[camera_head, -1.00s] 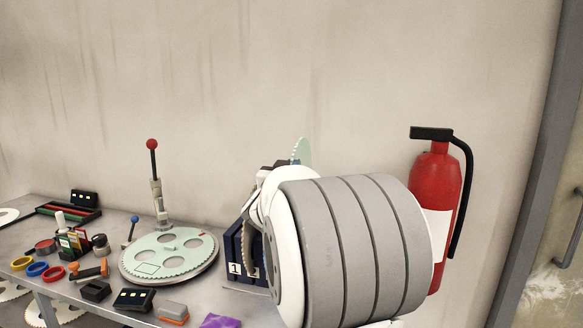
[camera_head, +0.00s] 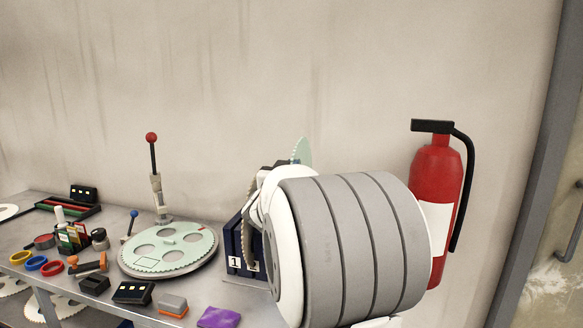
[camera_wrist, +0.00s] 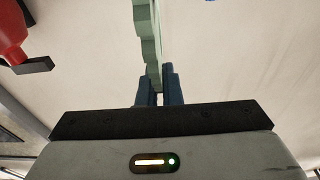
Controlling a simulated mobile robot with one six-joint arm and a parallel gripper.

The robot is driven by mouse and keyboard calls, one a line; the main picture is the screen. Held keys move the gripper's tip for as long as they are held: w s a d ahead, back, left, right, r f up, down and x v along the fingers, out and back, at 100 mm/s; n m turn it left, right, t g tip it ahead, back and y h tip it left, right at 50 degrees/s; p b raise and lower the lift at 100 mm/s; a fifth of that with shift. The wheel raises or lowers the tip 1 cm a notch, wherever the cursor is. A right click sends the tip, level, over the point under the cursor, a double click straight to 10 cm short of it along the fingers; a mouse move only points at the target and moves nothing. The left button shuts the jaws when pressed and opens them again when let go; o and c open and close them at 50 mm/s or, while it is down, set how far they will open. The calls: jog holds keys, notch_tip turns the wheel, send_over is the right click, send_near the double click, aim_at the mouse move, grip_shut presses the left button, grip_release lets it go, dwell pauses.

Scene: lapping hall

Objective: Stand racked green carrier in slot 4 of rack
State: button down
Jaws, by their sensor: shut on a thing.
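The green carrier (camera_head: 302,150) is a thin pale green toothed disc; its top edge shows above my arm in the head view. In the wrist view the carrier (camera_wrist: 147,30) stands edge-on between the two blue fingers of my gripper (camera_wrist: 158,88), which is shut on it. The dark blue rack (camera_head: 233,250), labelled 1 at its left end, stands on the bench left of my arm. A grey toothed disc (camera_head: 248,235) shows upright at the rack. My arm hides most of the rack, including slot 4, and the carrier's lower part.
A round plate with a pale green holed disc (camera_head: 168,250) lies left of the rack. Coloured rings (camera_head: 36,263), small blocks and a purple cloth (camera_head: 218,317) line the front edge. A red extinguisher (camera_head: 437,190) hangs right of my arm.

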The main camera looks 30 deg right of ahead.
notch_tip(320, 180, down, 10)
jog(key=b, duration=0.8)
jog(key=shift+r, duration=0.25)
dwell(2.8)
jog(key=c, duration=1.5)
grip_release()
jog(key=v, duration=0.8)
